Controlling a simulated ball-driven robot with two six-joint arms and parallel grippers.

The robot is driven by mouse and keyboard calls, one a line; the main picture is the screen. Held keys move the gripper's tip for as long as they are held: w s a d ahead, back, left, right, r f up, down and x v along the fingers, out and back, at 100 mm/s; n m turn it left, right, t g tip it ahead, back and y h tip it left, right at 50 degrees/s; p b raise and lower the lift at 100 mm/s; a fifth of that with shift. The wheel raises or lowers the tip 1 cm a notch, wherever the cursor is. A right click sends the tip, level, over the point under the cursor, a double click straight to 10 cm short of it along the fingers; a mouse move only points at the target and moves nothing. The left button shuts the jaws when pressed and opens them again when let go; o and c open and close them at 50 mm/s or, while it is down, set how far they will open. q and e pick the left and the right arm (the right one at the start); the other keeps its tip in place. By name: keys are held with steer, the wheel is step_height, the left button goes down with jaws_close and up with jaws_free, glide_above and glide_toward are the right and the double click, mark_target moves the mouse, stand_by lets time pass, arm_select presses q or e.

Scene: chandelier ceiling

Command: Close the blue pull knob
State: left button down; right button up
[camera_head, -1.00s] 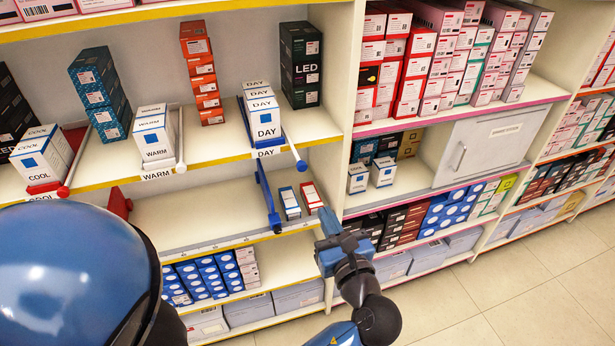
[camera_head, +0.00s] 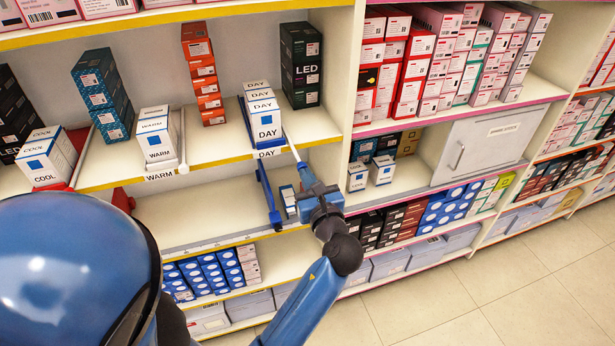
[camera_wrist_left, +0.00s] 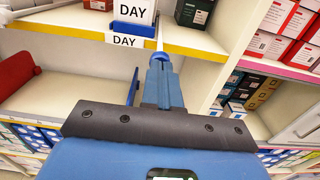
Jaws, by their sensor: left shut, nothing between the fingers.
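The DAY boxes (camera_head: 262,112) stand in a blue-edged tray on the upper left shelf. A pale rod (camera_head: 292,150) runs forward from this tray past the yellow shelf edge. My left gripper (camera_head: 304,172) is shut and empty, in front of the rod's end. In the left wrist view the shut fingers (camera_wrist_left: 162,78) point along the rod (camera_wrist_left: 160,32), in line with it. Whether they touch the knob I cannot tell. My right gripper is not in view.
WARM boxes (camera_head: 155,138) with a white-knobbed rod and COOL boxes (camera_head: 45,158) stand to the left. Below is a shelf with a blue rail (camera_head: 268,198) and a small box (camera_head: 288,198) close to my gripper. A shelf upright (camera_head: 343,120) stands on the right.

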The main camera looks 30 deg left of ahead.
mark_target(296, 155)
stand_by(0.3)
arm_select(q)
steer(key=p+x, duration=0.4)
steer(key=x, duration=0.4)
steer(key=shift+w+a+r, duration=0.1)
steer(key=shift+w+a, duration=0.05)
steer(key=shift+a, duration=0.1)
steer(key=shift+w+a, duration=0.1)
steer(key=shift+r, duration=0.1)
